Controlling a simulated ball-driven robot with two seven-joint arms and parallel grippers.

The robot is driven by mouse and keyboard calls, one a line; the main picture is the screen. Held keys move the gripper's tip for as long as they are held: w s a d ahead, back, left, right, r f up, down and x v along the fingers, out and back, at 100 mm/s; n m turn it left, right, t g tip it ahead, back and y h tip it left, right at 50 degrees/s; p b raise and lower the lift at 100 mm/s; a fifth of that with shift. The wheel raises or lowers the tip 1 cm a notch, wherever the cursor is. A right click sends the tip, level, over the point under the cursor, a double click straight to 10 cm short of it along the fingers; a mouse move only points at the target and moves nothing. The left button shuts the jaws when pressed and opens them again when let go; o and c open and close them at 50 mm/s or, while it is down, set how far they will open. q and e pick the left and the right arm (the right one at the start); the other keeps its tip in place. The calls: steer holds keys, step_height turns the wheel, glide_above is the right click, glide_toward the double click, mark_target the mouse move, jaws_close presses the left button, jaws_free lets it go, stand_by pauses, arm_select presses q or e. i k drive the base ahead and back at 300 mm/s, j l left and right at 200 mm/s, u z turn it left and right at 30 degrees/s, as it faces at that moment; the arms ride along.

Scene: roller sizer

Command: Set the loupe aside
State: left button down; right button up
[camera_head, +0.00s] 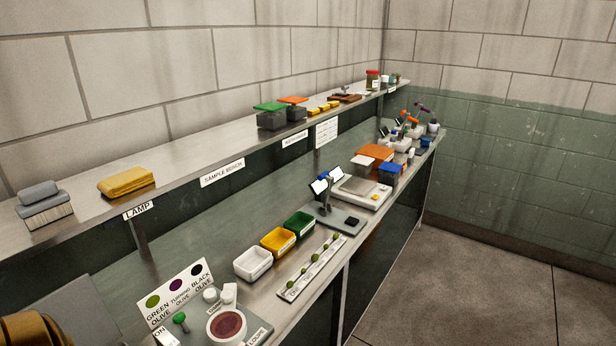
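A label reading LOUPE (257,336) lies at the front edge of the lower bench, at the bottom of the view. Beside it is a round white-rimmed piece with a reddish-brown disc (227,325). I cannot tell whether this round piece is the loupe or a dish. A green-topped piece (180,319) stands just left of it, and small white pieces (228,293) stand behind it. Neither of my grippers is in view, and the bottom edge cuts off part of this area.
An olive colour card (177,290) stands behind these pieces. White (253,263), yellow (278,241) and green (300,224) trays, an olive strip (311,270) and a scale (360,191) line the bench. The upper shelf (185,165) has free room between its items.

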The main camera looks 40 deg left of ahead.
mark_target(227, 327)
steer(key=u, duration=1.75)
steer(key=k+u, duration=0.45)
steer(key=u, duration=0.2)
